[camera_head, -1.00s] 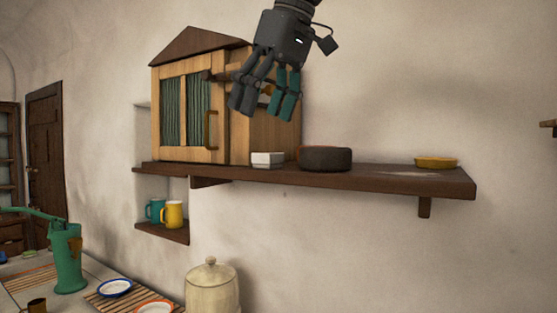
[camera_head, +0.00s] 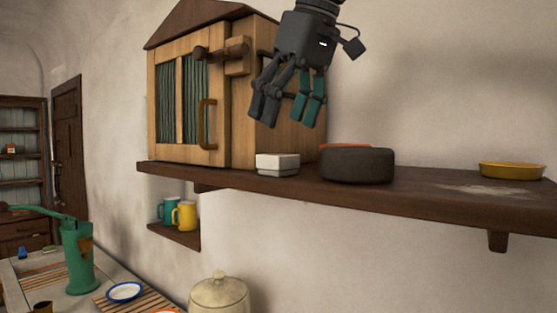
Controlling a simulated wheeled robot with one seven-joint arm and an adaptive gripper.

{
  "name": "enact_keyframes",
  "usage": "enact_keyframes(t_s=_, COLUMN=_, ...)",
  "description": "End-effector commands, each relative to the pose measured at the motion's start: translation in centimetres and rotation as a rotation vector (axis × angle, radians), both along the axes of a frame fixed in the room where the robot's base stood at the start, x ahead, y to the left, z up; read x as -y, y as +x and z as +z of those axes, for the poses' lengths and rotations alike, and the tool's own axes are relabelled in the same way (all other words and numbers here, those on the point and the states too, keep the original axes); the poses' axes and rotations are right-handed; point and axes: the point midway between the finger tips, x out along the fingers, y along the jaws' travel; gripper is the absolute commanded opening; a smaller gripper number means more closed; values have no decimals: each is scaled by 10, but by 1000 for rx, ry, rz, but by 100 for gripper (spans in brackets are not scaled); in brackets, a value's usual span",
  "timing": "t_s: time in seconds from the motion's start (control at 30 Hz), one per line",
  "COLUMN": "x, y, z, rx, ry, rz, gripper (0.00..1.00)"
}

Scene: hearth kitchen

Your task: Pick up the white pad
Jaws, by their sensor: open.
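The white pad (camera_head: 278,163) looks like a small, low white block with a darker line around its middle. It sits on the dark wooden shelf (camera_head: 440,199), between the wooden cabinet and a dark round pan. My gripper (camera_head: 287,112) hangs in front of the cabinet, fingers pointing down, above the pad in the picture and apart from it. The gripper is open and nothing shows between its fingers. How far it is from the pad in depth is hard to tell.
The wooden cabinet (camera_head: 238,120), with a handle and latch, stands left of the pad. The dark round pan (camera_head: 357,165) is close on the right, with an orange rim behind it. A yellow dish (camera_head: 511,171) lies farther right. Mugs (camera_head: 184,214) stand in a niche below.

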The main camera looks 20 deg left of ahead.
Motion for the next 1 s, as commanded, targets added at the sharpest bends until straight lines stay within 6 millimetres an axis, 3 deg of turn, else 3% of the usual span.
enact_keyframes(t_s=0.17, x=-4, y=23, z=-17, rx=-17, ry=-1, rz=0, gripper=75)
enact_keyframes(t_s=0.6, x=-20, y=26, z=-60, rx=-17, ry=-3, rz=1, gripper=75)
enact_keyframes(t_s=0.9, x=-21, y=30, z=-65, rx=-17, ry=0, rz=1, gripper=75)
enact_keyframes(t_s=1.0, x=-21, y=30, z=-65, rx=-16, ry=0, rz=1, gripper=57)
